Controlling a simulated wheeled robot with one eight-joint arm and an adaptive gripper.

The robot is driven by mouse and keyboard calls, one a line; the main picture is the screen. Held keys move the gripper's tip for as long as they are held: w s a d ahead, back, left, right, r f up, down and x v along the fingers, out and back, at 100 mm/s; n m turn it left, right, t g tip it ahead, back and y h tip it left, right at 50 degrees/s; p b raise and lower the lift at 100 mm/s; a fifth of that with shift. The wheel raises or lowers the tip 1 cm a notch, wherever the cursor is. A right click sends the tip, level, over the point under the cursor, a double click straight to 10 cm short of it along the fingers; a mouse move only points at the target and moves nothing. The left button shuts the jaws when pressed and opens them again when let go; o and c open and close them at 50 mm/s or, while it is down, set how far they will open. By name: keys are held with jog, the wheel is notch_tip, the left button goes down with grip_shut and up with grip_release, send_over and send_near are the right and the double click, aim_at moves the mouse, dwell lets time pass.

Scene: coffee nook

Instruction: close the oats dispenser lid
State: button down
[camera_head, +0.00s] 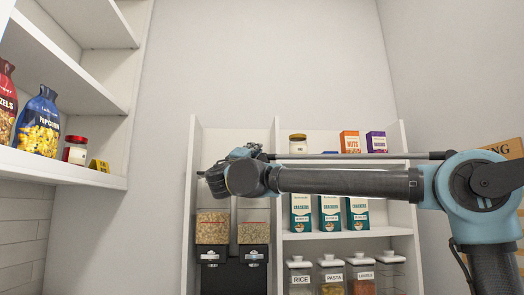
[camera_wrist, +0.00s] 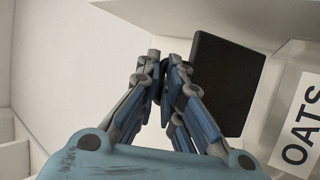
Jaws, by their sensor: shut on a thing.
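The oats dispenser lid (camera_wrist: 228,80) is a dark, flat square panel in the wrist view. It stands raised beside a white surface with a label reading OATS (camera_wrist: 302,118). My gripper (camera_wrist: 163,82) has its fingers drawn close together on a dark part at the lid's left side. The exact grip spot is partly hidden by the fingers. In the head view my gripper (camera_head: 212,177) is above two grain-filled dispensers, a left one (camera_head: 212,228) and a right one (camera_head: 253,234). The lid cannot be made out there, and I cannot tell which dispenser holds oats.
Shelving surrounds the dispensers, with teal boxes (camera_head: 329,213) and labelled jars (camera_head: 332,276) to the right. A gold-lidded jar (camera_head: 298,144) and small boxes (camera_head: 349,142) stand above. A left shelf (camera_head: 60,165) holds snack bags. The space before the back wall is clear.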

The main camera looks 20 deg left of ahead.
jog(key=s+d+f+m+t+h, duration=0.1)
jog(key=s+f, duration=0.2)
jog(key=f, duration=0.5)
jog(key=shift+d, duration=0.2)
dwell(0.4)
jog(key=c, duration=2.2)
grip_release()
jog(key=shift+o, duration=0.8)
jog(key=shift+w+a+f, duration=0.15)
jog(key=v, duration=1.1)
jog(key=shift+f, duration=0.45)
